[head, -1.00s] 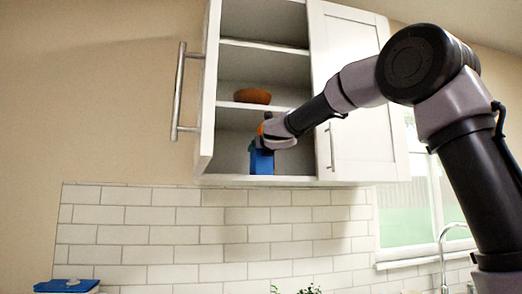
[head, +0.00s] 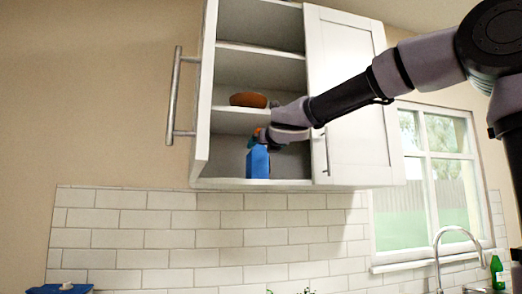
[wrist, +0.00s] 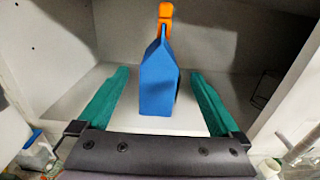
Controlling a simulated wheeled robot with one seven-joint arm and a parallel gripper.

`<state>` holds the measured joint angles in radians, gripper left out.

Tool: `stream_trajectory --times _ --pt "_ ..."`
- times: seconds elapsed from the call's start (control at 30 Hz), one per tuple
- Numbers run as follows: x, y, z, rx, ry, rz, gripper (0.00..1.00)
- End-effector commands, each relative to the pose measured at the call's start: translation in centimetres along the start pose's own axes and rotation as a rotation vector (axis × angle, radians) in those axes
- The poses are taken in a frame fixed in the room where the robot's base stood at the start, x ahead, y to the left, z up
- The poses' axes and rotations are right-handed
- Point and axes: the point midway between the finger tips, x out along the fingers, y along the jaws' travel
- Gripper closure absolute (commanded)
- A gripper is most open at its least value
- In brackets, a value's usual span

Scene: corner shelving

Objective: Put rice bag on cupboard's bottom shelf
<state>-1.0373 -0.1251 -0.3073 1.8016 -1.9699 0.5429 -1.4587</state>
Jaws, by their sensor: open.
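The rice bag (head: 258,162) is blue with an orange clip on top. It stands upright on the bottom shelf (head: 290,182) of the open cupboard. The bag also shows in the wrist view (wrist: 157,85), standing on the pale shelf board. My gripper (wrist: 158,74) is open, with one green finger on each side of the bag and a visible gap to both. In the head view my gripper (head: 272,138) is at the upper right of the bag, and its fingers are hard to make out.
A brown bowl (head: 249,100) sits on the shelf above. The cupboard's left door (head: 203,90) stands open with a long handle; the right door (head: 350,100) is shut. A tap (head: 440,250), a green bottle (head: 497,272) and a blue-lidded container (head: 62,288) are below.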

Motion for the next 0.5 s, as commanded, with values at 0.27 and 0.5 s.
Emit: stream_trajectory --times 0.27,0.5 --pt "-1.2 -0.2 -0.1 0.006 0.002 -0.003 0.0" --pt "-4.1 -10.5 -4.6 0.536 0.114 -0.224 0.0"
